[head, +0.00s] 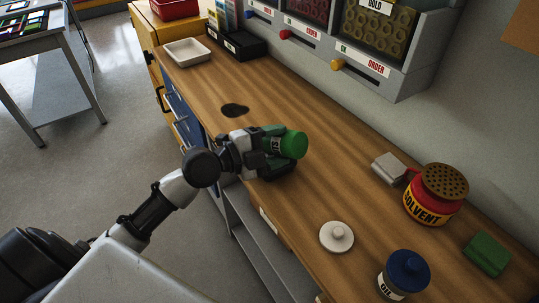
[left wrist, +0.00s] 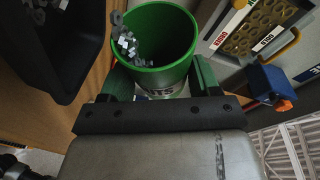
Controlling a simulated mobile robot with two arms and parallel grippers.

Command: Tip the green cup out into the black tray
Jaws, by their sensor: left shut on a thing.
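My left gripper (head: 262,146) is shut on the green cup (head: 293,145), which it holds tilted above the wooden bench. The cup's base faces right in the head view, and its mouth is hidden there. In the left wrist view the cup (left wrist: 176,50) sits between the fingers (left wrist: 162,82). Small grey metal pieces (left wrist: 127,42) lie along its inner left side and at the rim. In the head view the tray is mostly hidden by the gripper. My right gripper is out of view.
A solvent tin (head: 433,197), an oil jar (head: 404,274), a white lid (head: 337,237) and a green block (head: 487,254) stand on the right of the bench. A white tray (head: 187,52) and a black holder (head: 238,43) stand at the far end. Wall dispensers (head: 372,50) line the back.

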